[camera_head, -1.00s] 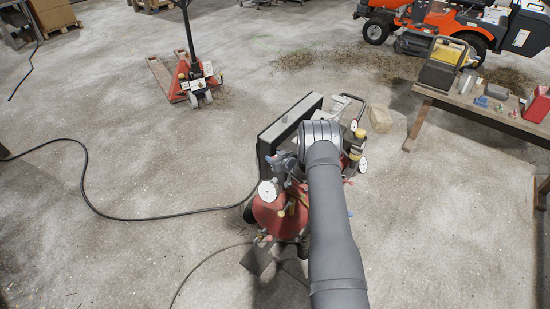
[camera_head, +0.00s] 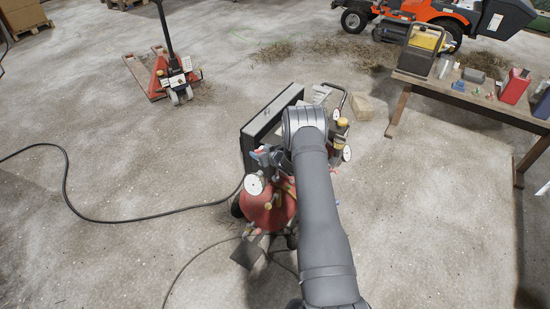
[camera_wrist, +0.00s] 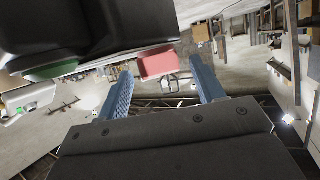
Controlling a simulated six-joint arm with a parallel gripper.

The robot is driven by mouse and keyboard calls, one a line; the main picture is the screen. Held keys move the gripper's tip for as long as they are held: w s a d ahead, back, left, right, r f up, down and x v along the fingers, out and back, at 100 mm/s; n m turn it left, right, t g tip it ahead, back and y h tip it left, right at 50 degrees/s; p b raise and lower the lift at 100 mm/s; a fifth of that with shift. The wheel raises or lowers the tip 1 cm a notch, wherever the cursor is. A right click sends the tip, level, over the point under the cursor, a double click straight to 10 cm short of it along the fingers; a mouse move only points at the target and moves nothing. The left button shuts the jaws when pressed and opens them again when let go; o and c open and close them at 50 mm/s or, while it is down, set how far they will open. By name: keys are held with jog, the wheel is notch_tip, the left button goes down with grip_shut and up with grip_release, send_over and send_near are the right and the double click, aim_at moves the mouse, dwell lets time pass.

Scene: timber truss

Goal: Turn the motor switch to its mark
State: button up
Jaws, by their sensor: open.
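The red compressor (camera_head: 268,213) stands on the floor near the middle of the head view, with gauges and fittings on top. A dark boxy part (camera_head: 268,124) stands behind its tank. My arm crosses over the compressor and hides part of it. I cannot make out the motor switch or its mark in the head view. In the wrist view my gripper (camera_wrist: 161,68) is open, with two blue-grey fingers apart and nothing held. A large dark body (camera_wrist: 90,30) with a green part (camera_wrist: 50,72) is close at the upper left. A red block-like thing (camera_wrist: 158,64) shows beyond the fingertips.
A black cable (camera_head: 66,190) runs over the floor at left. A pallet jack (camera_head: 170,75) stands at the back left. A wooden bench (camera_head: 450,94) with several items is at right, an orange mower (camera_head: 430,15) behind it. The floor between is mostly clear.

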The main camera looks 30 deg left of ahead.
jog(key=v, duration=1.5)
jog(key=shift+d, duration=0.2)
jog(key=shift+s+r, duration=0.1)
jog(key=shift+s, duration=0.1)
jog(key=w+a+f, duration=0.2)
jog(key=a, duration=0.3)
jog(key=w+a+f+m+t, duration=0.1)
jog(key=w+a+f, duration=0.1)
jog(key=a, duration=0.3)
jog(key=w+a+f+m+t+h, duration=0.1)
jog(key=w+a+f, duration=0.1)
jog(key=a, duration=0.3)
jog(key=shift+f, duration=0.4)
jog(key=c, duration=1)
